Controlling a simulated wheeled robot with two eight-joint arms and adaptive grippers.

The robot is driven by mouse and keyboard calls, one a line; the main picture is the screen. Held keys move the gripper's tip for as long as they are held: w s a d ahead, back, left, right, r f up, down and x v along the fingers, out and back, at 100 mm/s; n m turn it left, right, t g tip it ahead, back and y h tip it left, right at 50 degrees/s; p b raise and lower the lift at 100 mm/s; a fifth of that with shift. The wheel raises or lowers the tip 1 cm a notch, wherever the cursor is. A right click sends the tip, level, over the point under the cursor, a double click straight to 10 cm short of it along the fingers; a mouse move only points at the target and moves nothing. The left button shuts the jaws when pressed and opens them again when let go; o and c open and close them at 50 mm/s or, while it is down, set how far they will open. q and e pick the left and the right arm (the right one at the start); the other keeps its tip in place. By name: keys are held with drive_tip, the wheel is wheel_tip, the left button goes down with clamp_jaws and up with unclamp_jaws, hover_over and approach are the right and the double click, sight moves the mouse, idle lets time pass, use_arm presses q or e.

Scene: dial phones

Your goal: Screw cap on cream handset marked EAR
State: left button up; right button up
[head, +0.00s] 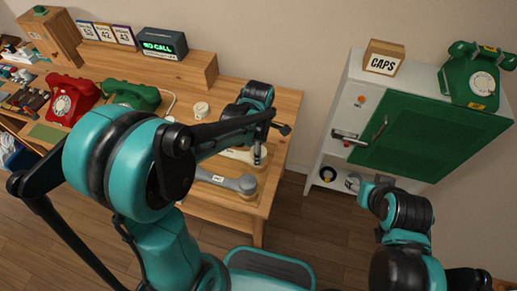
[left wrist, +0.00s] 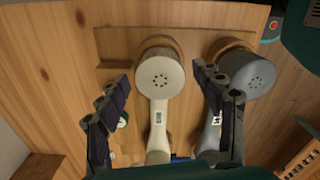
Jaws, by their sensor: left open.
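The cream handset (left wrist: 158,118) lies in a wooden cradle in the left wrist view, its round perforated end (left wrist: 160,77) facing up. I cannot tell whether that end piece is a screwed-on cap, and no EAR marking is readable. In the head view the handset (head: 238,154) is partly hidden by my left arm. My left gripper (head: 258,155) is over it; in the left wrist view its open fingers (left wrist: 165,90) stand on both sides of the handset, holding nothing. My right gripper (head: 364,184) is beside the cabinet; its fingers are unclear.
A grey handset (left wrist: 237,95) lies close to the right of the cream one. A small cream round piece (head: 201,110) is on the table. Red (head: 68,98) and green (head: 132,95) phones stand left. A white cabinet (head: 346,88) with a green door and CAPS box (head: 384,57) stands right.

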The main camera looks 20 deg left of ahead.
use_arm(q)
drive_tip(key=shift+r+p, duration=2.8)
drive_tip(key=shift+r, duration=0.8)
drive_tip(key=shift+f, duration=0.1)
drive_tip(key=shift+s+a+r+m, duration=0.1)
drive_tip(key=shift+s+r+m, duration=0.1)
drive_tip(key=shift+r+m, duration=0.15)
drive_tip(key=s+a+r+m+t, duration=0.4)
drive_tip(key=s+r+m+t, duration=0.3)
drive_tip(key=m, duration=1.2)
drive_tip(key=s+r, duration=0.1)
drive_tip(key=s, duration=0.2)
drive_tip(key=shift+a, duration=0.25)
